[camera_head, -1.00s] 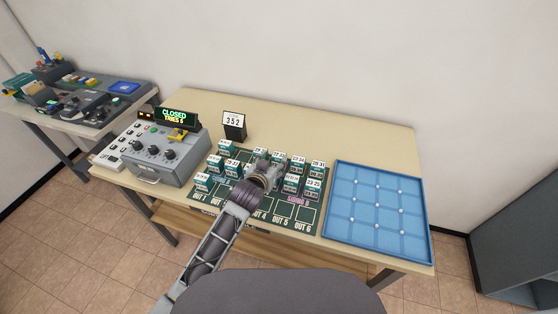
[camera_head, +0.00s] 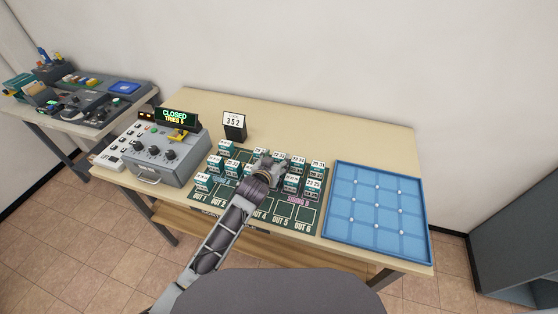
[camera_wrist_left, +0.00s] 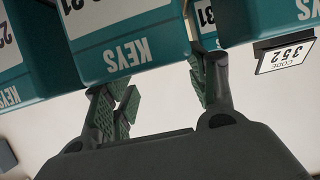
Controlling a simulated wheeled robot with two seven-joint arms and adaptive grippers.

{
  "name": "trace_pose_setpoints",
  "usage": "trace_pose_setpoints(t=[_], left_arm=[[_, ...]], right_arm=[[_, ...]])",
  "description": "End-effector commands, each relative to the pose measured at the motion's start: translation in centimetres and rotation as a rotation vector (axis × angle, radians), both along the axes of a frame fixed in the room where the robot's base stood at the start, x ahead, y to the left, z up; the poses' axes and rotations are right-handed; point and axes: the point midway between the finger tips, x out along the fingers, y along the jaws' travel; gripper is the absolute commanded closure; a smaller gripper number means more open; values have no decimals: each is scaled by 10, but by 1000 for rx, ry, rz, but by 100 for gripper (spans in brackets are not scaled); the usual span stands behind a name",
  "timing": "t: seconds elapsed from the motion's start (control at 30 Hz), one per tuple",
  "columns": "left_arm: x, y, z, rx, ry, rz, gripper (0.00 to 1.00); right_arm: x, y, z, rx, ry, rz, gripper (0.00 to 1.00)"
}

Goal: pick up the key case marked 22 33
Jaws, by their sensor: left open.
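Several teal-and-white key cases stand in rows on the dark green board (camera_head: 291,221) in the head view. Their numbers are mostly too small to read surely, so I cannot tell which one is marked 22 33. My left gripper (camera_head: 267,170) is over the middle of the rows and hides part of them. In the left wrist view the left gripper (camera_wrist_left: 158,100) is open, its fingertips apart at the edge of a teal case marked KEYS (camera_wrist_left: 125,48). That case's number is cut off, and I cannot tell whether the fingers touch it. My right gripper is not in view.
Other cases stand close on both sides. A grey control box (camera_head: 157,158) with a CLOSED display is at left, and a code sign 352 (camera_head: 234,126) stands behind the rows. A blue divided tray (camera_head: 335,205) is at right.

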Motion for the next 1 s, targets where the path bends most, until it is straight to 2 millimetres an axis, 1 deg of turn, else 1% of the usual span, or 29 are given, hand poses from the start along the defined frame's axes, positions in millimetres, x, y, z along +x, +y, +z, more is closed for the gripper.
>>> trace_pose_setpoints(t=[0.1, 0.3, 0.83, 0.87, 1.0], left_arm=[[9, -3, -4, 1, 1, 0, 43], [18, -6, -8, 1, 1, 0, 43], [20, -6, -9, 0, 0, 0, 43], [20, -6, -9, 0, 0, 0, 44], [20, -6, -9, 0, 1, 0, 62]], right_arm=[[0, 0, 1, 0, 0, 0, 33], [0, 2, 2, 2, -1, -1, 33], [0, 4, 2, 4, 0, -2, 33], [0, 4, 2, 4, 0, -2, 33], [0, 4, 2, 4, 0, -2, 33]])
